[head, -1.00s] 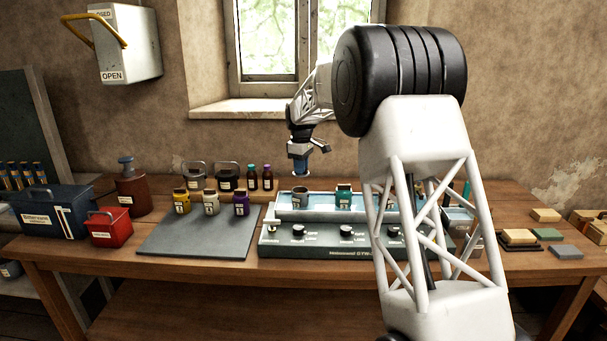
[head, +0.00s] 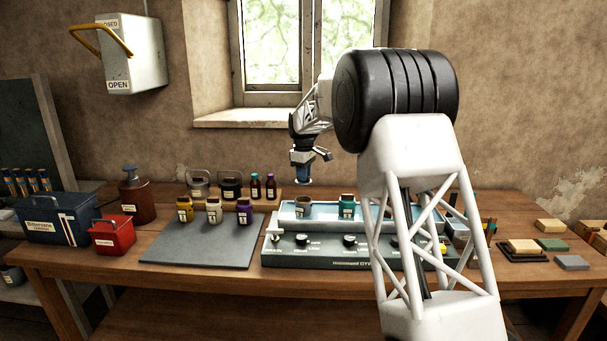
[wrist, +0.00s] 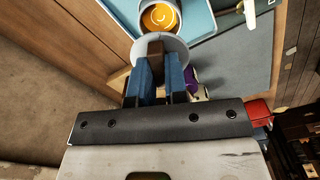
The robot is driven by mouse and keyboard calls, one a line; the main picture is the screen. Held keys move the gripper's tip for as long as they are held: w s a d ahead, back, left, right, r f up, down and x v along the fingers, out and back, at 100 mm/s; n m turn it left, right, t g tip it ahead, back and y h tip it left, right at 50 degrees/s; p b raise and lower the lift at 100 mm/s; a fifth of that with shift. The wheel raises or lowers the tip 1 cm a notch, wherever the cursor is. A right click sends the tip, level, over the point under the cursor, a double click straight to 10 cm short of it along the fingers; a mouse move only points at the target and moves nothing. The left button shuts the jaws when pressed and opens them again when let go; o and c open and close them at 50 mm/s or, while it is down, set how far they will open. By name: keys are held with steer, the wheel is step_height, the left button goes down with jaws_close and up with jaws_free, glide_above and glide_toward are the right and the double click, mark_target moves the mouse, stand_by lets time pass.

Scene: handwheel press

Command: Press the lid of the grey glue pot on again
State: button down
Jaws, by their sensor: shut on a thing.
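The grey glue pot (head: 303,211) stands open in the light blue tray (head: 286,222) on the bench. In the wrist view I see into the pot (wrist: 160,17), with orange-yellow glue inside. My gripper (head: 302,171) is above the pot, pointing down. In the wrist view its two blue fingers (wrist: 158,78) are shut on the brown knob of a round grey lid (wrist: 177,46). The lid also shows under my gripper in the head view (head: 303,183). It is apart from the pot, with a clear gap above the rim. The fingers hide part of the lid.
A teal pot (head: 347,207) stands right of the grey pot. A grey control panel with knobs (head: 320,248) is in front. Yellow (head: 184,210), white (head: 213,211) and purple (head: 244,213) jars stand on a grey mat (head: 195,252) to the left.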

steer(key=shift+f, duration=2.95)
steer(key=shift+f, duration=0.2)
stand_by(0.8)
steer(key=c, duration=0.6)
jaws_free()
steer(key=shift+r, duration=0.15)
steer(key=shift+r, duration=3.35)
